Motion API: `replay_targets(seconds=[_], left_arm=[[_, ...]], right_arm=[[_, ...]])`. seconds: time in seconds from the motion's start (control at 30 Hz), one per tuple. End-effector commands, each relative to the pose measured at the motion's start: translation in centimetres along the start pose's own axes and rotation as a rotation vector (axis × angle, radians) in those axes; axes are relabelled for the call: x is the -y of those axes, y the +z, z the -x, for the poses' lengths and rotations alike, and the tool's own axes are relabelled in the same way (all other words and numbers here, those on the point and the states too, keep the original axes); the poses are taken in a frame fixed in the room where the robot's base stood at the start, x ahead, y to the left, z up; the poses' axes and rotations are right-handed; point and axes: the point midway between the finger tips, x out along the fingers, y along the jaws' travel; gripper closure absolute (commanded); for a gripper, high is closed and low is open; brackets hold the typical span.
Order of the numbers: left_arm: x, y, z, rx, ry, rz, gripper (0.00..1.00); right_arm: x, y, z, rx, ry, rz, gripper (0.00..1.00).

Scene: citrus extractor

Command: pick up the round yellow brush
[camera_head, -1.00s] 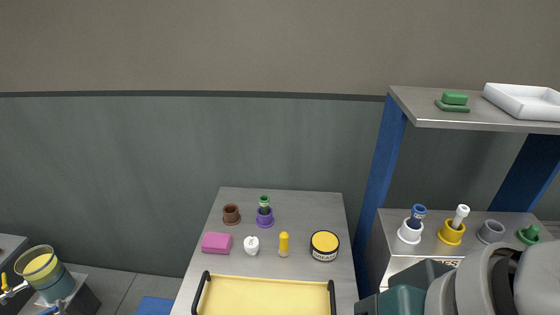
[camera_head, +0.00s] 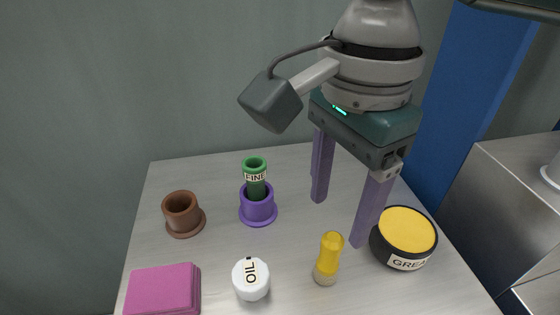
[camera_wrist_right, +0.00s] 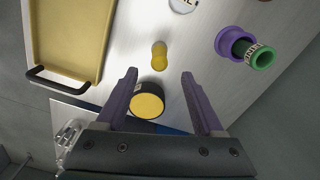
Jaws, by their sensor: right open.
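The round yellow brush (camera_head: 329,257) stands upright on the grey table, with a yellow handle on top and a pale base below. It also shows in the right wrist view (camera_wrist_right: 159,54), just beyond the fingertips. My right gripper (camera_head: 340,219) points down over the table with its two purple fingers spread. The gripper is open and empty, slightly above and behind the brush in the head view. In the right wrist view the brush lies between the lines of the two fingers (camera_wrist_right: 159,75). My left gripper is not in view.
A black grease tin with yellow lid (camera_head: 404,238) stands close right of the brush. A white oil pot (camera_head: 251,278), a pink block (camera_head: 163,290), a brown cup (camera_head: 183,214) and a purple holder (camera_head: 258,209) with a green "FINE" piece (camera_head: 255,178) stand leftward. A yellow tray (camera_wrist_right: 70,40) is nearby.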

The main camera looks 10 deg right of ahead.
Motion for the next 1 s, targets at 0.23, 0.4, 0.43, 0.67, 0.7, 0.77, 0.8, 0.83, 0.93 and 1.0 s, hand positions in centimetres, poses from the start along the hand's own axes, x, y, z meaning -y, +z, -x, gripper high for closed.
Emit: replay_targets(seconds=[0.23,0.4,0.43,0.67,0.7,0.77,0.8,0.83,0.93,1.0], left_arm=[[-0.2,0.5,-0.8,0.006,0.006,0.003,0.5],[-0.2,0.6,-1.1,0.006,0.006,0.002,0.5],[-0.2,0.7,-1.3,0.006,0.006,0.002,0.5],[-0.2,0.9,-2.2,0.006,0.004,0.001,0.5],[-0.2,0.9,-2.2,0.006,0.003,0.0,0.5],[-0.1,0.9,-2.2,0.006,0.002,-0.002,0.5],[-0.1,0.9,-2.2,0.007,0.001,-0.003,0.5],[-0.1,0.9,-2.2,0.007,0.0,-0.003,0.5],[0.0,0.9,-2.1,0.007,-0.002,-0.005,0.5],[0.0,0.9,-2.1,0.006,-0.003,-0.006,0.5]], right_arm=[[0.0,0.0,-3.6,0.0,0.003,-0.003,0.31],[0.1,0.1,-5.2,0.0,0.002,0.0,0.31],[0.2,0.1,-5.7,-0.001,0.001,0.0,0.31],[0.4,0.2,-8.9,0.0,0.001,0.0,0.31],[0.4,0.2,-9.2,0.0,0.0,0.001,0.31],[0.4,0.3,-9.3,0.0,0.0,0.001,0.31],[0.4,0.3,-9.3,0.0,-0.001,0.001,0.31],[0.4,0.3,-9.3,0.001,-0.001,0.001,0.31],[0.4,0.3,-9.3,0.001,-0.001,0.001,0.31],[0.4,0.3,-9.3,0.001,-0.001,0.001,0.36]])
